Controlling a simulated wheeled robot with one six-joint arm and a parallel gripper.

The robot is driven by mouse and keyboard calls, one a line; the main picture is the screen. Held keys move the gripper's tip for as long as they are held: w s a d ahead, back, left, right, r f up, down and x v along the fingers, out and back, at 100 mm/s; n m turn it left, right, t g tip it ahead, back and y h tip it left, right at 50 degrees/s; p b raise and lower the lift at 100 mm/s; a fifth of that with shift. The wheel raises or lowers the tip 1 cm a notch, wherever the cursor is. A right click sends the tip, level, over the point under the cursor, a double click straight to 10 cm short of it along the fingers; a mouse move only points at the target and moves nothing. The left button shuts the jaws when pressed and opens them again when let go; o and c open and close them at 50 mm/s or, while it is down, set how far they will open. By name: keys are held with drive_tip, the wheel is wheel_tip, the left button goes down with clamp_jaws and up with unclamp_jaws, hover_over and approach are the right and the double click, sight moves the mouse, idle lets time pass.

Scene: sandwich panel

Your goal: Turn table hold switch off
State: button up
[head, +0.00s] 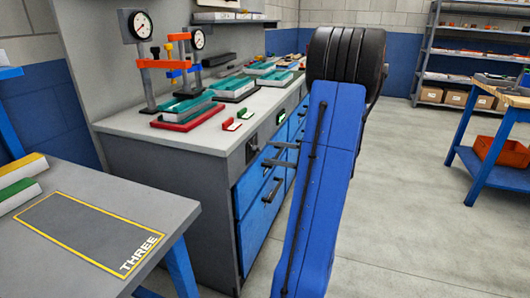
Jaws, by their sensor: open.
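Two small dark switch-like fittings are on the front face of the grey workbench (165,135), just under its top: a nearer fitting (252,148) and a farther fitting (281,117). I cannot read a label on either, so I cannot tell which is the table hold switch or how it is set. My gripper (270,155) shows as two grey fingers reaching left from behind my blue arm. The fingers are spread and empty, just right of and slightly below the nearer fitting. I cannot tell if they touch the bench front. My arm hides the gripper's base.
Blue drawers (258,205) with dark handles lie below the fittings. Dial gauge stands (142,60), teal trays (188,105) and small red and green pieces (231,125) are on the bench top. A grey table (160,215) marked THREE stands at near left.

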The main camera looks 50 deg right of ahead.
drive_tip(key=v, duration=1.2)
drive_tip(key=shift+s, duration=0.35)
